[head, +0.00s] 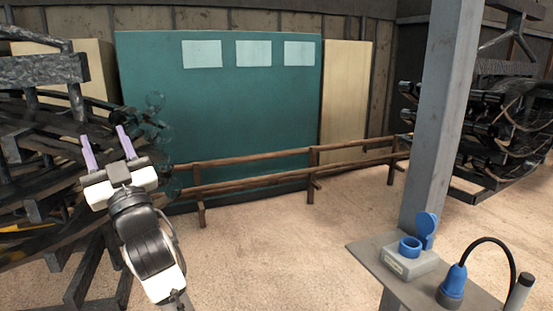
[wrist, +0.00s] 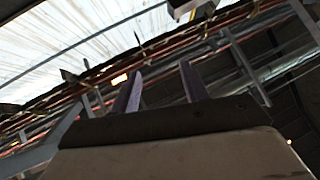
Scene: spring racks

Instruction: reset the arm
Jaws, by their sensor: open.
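My gripper (head: 105,149) is at the left of the head view, raised, with its two purple fingers spread apart and nothing between them. In that picture it overlaps the dark spring rack (head: 45,70); how far apart they are in depth I cannot tell. The wrist view shows the same two fingers (wrist: 162,90) apart and empty, pointing up toward the roof.
A grey post (head: 445,110) stands at the right. Beside it a grey shelf (head: 390,280) holds a blue socket with its lid up (head: 410,247) and a blue plug (head: 453,285). A wooden rail (head: 255,158) fronts a teal panel (head: 220,110). Sandy floor between is clear.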

